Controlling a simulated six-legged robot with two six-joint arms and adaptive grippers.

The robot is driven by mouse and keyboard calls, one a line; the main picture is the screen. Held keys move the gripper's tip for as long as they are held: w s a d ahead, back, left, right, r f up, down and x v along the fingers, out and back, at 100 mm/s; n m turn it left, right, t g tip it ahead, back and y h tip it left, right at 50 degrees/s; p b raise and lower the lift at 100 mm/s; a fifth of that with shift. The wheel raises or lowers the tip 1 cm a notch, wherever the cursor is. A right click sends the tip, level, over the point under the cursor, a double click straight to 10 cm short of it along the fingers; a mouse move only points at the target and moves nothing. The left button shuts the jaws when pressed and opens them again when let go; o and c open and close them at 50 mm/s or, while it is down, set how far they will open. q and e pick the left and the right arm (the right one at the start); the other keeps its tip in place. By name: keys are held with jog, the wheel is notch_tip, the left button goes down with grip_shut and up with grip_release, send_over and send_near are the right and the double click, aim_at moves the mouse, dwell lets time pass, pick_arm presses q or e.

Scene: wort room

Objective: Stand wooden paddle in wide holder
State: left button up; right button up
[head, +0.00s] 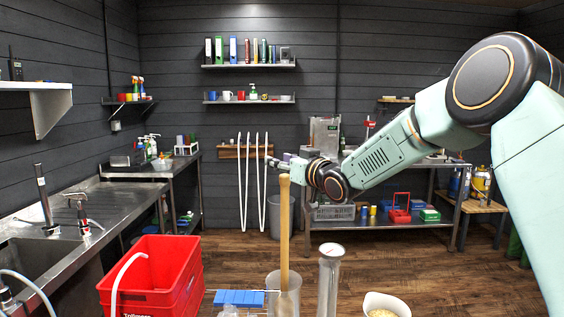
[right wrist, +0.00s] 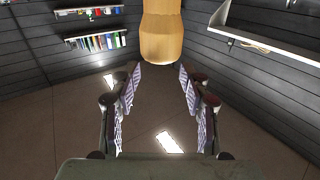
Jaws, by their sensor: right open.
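The wooden paddle (head: 284,235) stands upright, with its lower part inside or behind the wall of a wide clear cylinder (head: 272,285), the likely wide holder, at the bottom of the head view. Its foot is out of frame. My right gripper (head: 290,162) is beside and just above the paddle's top end. In the right wrist view the gripper (right wrist: 160,72) is open with nothing between its fingers. The pale wooden end of the paddle (right wrist: 161,40) shows just beyond the fingertips. My left gripper is not in view.
A narrower tall cylinder (head: 329,275) stands right of the paddle, and a white bowl (head: 385,305) with grain further right. A blue object (head: 239,298) lies left of the wide cylinder. A red crate (head: 160,280) with a white hose is at the left.

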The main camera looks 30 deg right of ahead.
jog(key=shift+s, duration=0.15)
jog(key=s+d, duration=0.1)
jog(key=s, duration=1.1)
jog(key=shift+d, duration=0.35)
jog(key=shift+r, duration=0.1)
jog(key=shift+w, duration=0.15)
